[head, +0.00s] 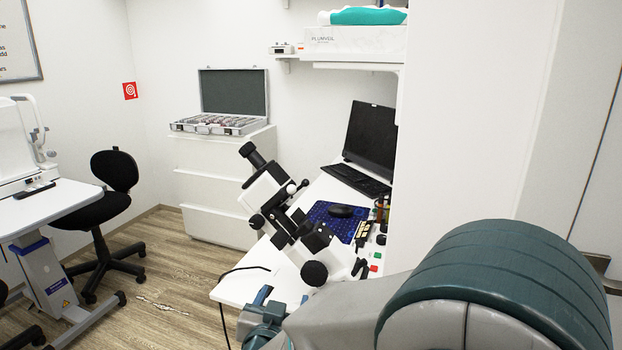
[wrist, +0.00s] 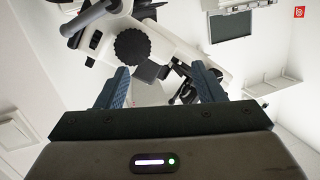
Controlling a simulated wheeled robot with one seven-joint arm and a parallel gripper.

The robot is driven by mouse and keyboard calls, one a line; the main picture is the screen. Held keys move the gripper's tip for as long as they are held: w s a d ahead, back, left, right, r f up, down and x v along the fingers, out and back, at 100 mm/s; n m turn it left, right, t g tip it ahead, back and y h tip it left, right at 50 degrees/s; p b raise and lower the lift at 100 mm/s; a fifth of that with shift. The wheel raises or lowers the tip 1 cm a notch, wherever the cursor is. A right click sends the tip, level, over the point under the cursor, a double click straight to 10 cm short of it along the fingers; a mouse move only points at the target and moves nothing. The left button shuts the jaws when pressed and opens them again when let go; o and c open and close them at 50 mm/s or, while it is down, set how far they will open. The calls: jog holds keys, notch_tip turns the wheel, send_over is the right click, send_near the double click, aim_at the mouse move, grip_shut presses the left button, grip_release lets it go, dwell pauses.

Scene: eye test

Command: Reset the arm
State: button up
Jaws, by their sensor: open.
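My gripper (wrist: 160,72) shows in the wrist view with its two blue ribbed fingers apart and nothing held between them. A white and black optical instrument (head: 270,195) stands on the white desk (head: 240,286) in the head view. In the wrist view this instrument (wrist: 165,35) with its black knob lies just beyond my fingertips; I cannot tell whether they touch it. My grey and teal arm fills the lower right of the head view and hides part of the desk.
On the desk are a dark monitor (head: 371,138), a keyboard (head: 356,181) and a blue mat (head: 325,221) with a mouse. An open case (head: 218,126) sits on a white drawer unit (head: 215,165). A black chair (head: 115,170) stands left. Wooden floor (head: 165,270) between is clear.

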jog(key=d+r+n+g+y+p, duration=0.3)
jog(key=d+r+g+y+p, duration=0.15)
jog(key=r+y+p, duration=0.2)
jog(key=s+d+r+g+h+p, duration=0.2)
jog(key=s+d+g, duration=0.2)
jog(key=s+d, duration=0.4)
jog(key=s+d+r+g+h+p, duration=0.2)
jog(key=s+d+g+p, duration=0.1)
jog(key=s+d, duration=0.5)
jog(key=shift+s+d+g, duration=0.15)
jog(key=shift+g, duration=0.7)
dwell(1.2)
